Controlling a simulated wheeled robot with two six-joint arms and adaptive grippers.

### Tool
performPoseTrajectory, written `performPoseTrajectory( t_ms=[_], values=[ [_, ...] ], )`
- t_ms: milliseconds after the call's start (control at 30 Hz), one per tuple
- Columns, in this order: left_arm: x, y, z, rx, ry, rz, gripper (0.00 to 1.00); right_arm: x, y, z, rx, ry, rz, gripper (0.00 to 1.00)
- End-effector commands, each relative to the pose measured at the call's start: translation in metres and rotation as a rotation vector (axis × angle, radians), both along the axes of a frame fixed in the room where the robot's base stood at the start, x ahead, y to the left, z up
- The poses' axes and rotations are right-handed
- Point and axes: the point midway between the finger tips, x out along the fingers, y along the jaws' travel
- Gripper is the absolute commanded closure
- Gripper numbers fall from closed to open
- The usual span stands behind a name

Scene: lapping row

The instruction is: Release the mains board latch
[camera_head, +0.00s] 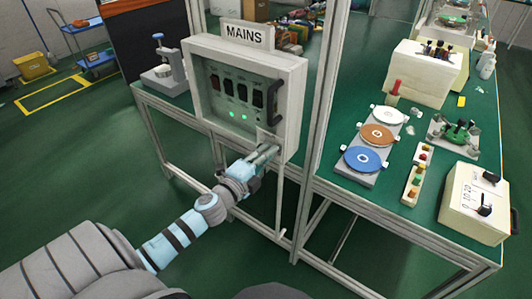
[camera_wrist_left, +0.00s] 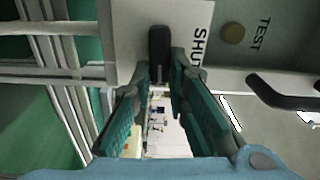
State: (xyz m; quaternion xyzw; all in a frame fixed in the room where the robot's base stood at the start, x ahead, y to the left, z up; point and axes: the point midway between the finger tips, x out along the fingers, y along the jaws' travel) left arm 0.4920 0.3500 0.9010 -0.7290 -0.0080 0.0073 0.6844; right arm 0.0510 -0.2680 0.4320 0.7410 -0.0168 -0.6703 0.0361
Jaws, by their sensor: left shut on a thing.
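The mains board (camera_head: 291,88) is a grey box with a MAINS sign (camera_head: 248,34), mounted on the frame. Its window shows dark switches and green lights, and a black handle (camera_head: 275,103) is on its right side. My left gripper (camera_head: 264,154) is at the board's lower right corner. In the left wrist view, my left gripper (camera_wrist_left: 161,72) is shut on the black latch (camera_wrist_left: 159,42), which lies between its fingertips. A white plate (camera_wrist_left: 190,22) beside the latch bears letters reading SHU, partly covered by a finger. My right gripper is out of view.
A green bench (camera_head: 330,172) on the right holds discs on a grey base (camera_head: 368,178), a button strip (camera_head: 416,178) and a cream box (camera_head: 475,205). A bench-top instrument (camera_head: 163,75) stands left of the board. The frame post (camera_head: 318,110) is close on the right.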

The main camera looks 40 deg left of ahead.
Motion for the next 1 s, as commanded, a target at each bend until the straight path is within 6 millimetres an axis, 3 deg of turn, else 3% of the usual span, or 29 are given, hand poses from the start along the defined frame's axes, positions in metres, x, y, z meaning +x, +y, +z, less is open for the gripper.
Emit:
performPoseTrajectory(
  t_ms=[700, 733, 833, 1000],
  values=[
    [-0.0002, 0.0001, -0.0022, 0.079, 0.003, 0.000, 1.00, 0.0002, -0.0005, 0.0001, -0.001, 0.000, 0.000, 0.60],
    [-0.0002, 0.0001, -0.0022, 0.079, 0.003, 0.000, 0.81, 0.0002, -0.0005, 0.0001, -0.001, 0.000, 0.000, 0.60],
    [-0.0002, 0.0001, -0.0021, 0.079, 0.003, 0.000, 0.65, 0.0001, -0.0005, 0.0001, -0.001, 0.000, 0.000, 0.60],
    [-0.0002, 0.0001, -0.0018, 0.078, 0.003, 0.000, 0.65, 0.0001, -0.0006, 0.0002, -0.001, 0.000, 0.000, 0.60]
  ],
)
